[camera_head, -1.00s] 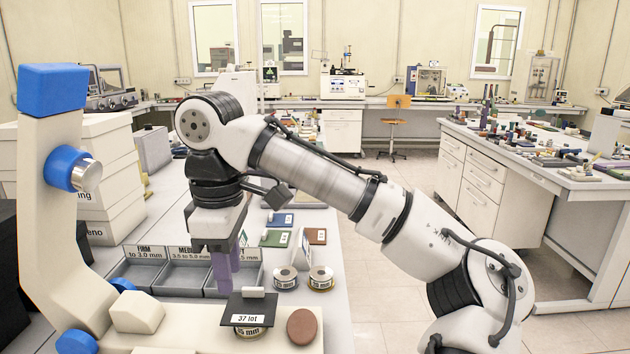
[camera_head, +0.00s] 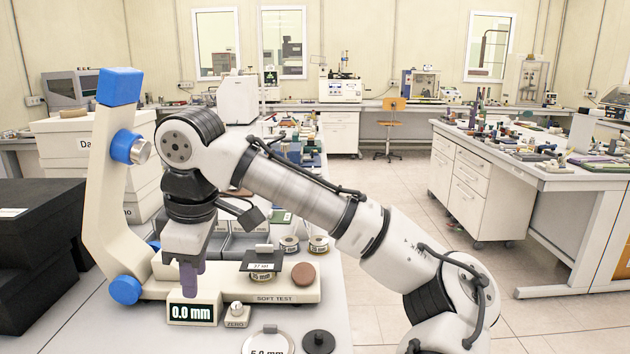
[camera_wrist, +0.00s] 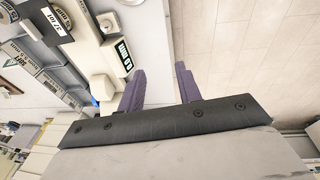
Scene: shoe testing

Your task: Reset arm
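My gripper (camera_head: 190,277) hangs pointing down at the lower left of the head view, with its purple fingers just in front of the soft tester (camera_head: 228,288) and above the display reading 0.0 mm (camera_head: 192,312). In the wrist view my gripper (camera_wrist: 160,84) has its two purple fingers spread apart with nothing between them. The tester's tall cream arm with blue knobs rises at the left. On its base lie a dark plate labelled 37 lot (camera_head: 262,266) with a round piece under it and a brown disc (camera_head: 303,274).
A ZERO button box (camera_head: 236,314), a round 5.0 mm piece (camera_head: 268,342) and a black knobbed disc (camera_head: 319,341) stand at the table's front. Grey bins (camera_head: 240,243) are partly hidden behind the arm. Black blocks (camera_head: 40,250) fill the left. Open floor lies to the right.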

